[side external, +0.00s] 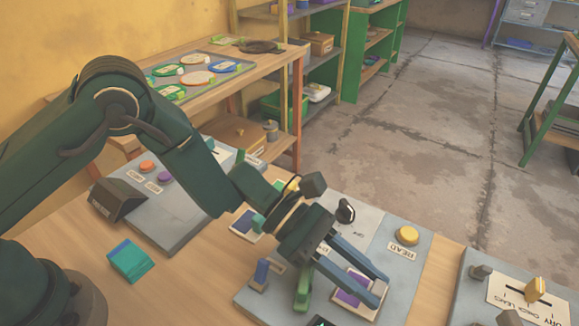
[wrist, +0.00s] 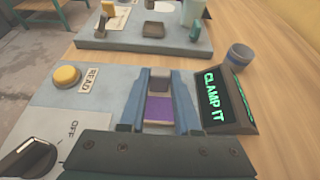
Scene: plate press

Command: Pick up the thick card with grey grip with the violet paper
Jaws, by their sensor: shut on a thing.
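The card with violet paper (side external: 350,298) lies low over the grey press panel (side external: 398,262), between my blue gripper fingers. In the wrist view its violet face (wrist: 158,108) shows between the fingers, with the grey grip (wrist: 159,84) toward the fingertips. My gripper (side external: 381,290) is shut on the card; the fingers (wrist: 160,76) flank it in the wrist view. I cannot tell whether the card touches the panel. A dark display (wrist: 222,98) reads "CLAMP IT".
The panel carries a yellow READ button (side external: 407,235) and a black knob (side external: 346,212), at OFF in the wrist view. A green piece (side external: 303,288) stands close to my gripper. Another panel (side external: 470,300) stands at right. A teal block (side external: 130,261) sits on the bench.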

